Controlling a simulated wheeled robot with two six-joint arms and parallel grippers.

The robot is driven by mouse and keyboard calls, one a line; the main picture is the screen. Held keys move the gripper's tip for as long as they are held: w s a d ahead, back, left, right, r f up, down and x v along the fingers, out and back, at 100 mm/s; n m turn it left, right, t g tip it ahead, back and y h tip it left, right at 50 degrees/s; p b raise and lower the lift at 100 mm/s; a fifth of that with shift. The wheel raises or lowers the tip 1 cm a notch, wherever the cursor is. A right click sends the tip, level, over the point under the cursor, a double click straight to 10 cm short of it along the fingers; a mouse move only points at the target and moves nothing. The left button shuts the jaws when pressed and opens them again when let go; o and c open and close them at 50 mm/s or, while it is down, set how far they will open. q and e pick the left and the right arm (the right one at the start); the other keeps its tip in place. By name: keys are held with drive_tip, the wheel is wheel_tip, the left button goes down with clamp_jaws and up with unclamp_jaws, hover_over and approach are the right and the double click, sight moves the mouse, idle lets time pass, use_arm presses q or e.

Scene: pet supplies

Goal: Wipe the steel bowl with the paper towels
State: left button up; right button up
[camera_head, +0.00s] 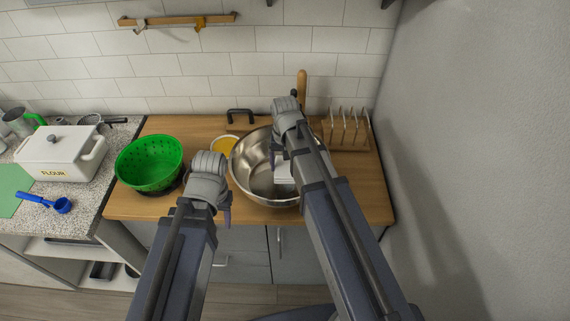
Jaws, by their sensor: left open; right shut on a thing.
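The steel bowl (249,166) stands on the wooden counter, right of the green colander. My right gripper (280,157) reaches down into the bowl and is shut on the white paper towels (284,173). The towels show only as a small pale patch inside the bowl, partly hidden by my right arm. I cannot tell whether they touch the steel. My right arm also hides the right part of the bowl. My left gripper (226,212) is open and empty, left of the bowl's near side and close to the counter's front edge.
A green colander (148,163) stands left of the bowl, with a yellow-filled dish (224,145) behind. A wooden rack (348,130) stands at the back right, near the grey side wall (470,150). A flour box (62,153) and a blue scoop (60,204) are on the left counter.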

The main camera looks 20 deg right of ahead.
use_arm(q)
drive_tip(key=shift+f+b, duration=0.3)
drive_tip(key=shift+f, duration=0.45)
use_arm(e)
drive_tip(key=shift+f, duration=0.75)
use_arm(q)
wheel_tip(320, 180, down, 6)
drive_tip(key=b, duration=0.6)
use_arm(e)
hover_over(286, 189)
wheel_tip(286, 189, down, 6)
drive_tip(key=shift+w+a, duration=0.1)
drive_tip(key=shift+w, duration=0.05)
use_arm(q)
drive_tip(key=shift+f+b, duration=0.9)
use_arm(e)
drive_tip(key=shift+f, duration=0.95)
